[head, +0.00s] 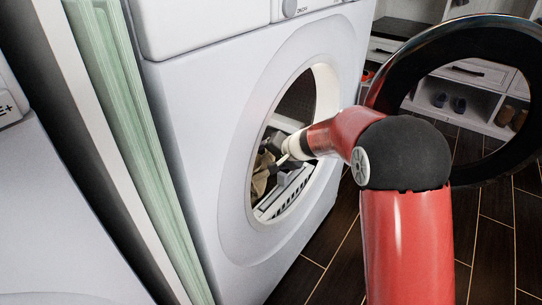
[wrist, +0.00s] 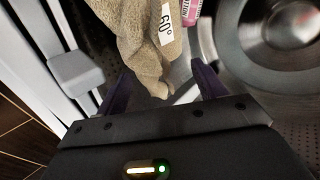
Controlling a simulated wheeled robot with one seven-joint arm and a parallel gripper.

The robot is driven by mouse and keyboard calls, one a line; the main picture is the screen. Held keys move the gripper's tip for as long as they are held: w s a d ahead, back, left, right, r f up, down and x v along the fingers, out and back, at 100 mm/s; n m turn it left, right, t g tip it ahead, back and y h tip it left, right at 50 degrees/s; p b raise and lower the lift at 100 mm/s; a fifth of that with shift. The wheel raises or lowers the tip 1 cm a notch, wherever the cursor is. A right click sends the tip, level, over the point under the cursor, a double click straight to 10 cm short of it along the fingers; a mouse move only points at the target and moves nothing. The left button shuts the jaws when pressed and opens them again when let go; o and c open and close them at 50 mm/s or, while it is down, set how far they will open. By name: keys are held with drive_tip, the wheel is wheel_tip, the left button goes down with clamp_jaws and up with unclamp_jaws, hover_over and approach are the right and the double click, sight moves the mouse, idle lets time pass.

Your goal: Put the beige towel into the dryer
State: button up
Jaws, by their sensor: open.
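The white dryer (head: 215,150) stands in the middle of the head view. Its round door (head: 385,75), a dark ring, is swung open to the right. The beige towel (head: 262,178) lies inside the drum opening. It fills the upper middle of the wrist view (wrist: 150,40), with a white "60°" tag on it. My gripper (wrist: 163,78) is inside the dryer opening, with its dark fingers apart and the towel's lower end between or just beyond them. I cannot tell whether they touch it. In the head view my arm hides most of the gripper.
White ribbed parts (wrist: 45,70) lie close on the left in the wrist view. A round grey part (wrist: 275,30) is at right, and a small pink item (wrist: 190,10) is beside the towel. Dark floor (head: 330,250) is clear in front of the dryer. Shelves with shoes (head: 450,103) stand behind.

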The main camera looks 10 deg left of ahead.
drive_tip(key=p+v, duration=0.1)
drive_tip(key=v, duration=1.1)
drive_tip(key=shift+r, duration=0.35)
drive_tip(key=s+d+r+n+h, duration=0.1)
drive_tip(key=s+d+h, duration=0.3)
drive_tip(key=s+d, duration=0.8)
drive_tip(key=s+d+r+n+h, duration=0.1)
drive_tip(key=s+d+r+h, duration=0.2)
drive_tip(key=s+d, duration=0.9)
drive_tip(key=s+h, duration=0.1)
drive_tip(key=s, duration=0.5)
drive_tip(key=shift+r, duration=0.25)
drive_tip(key=shift+s, duration=0.1)
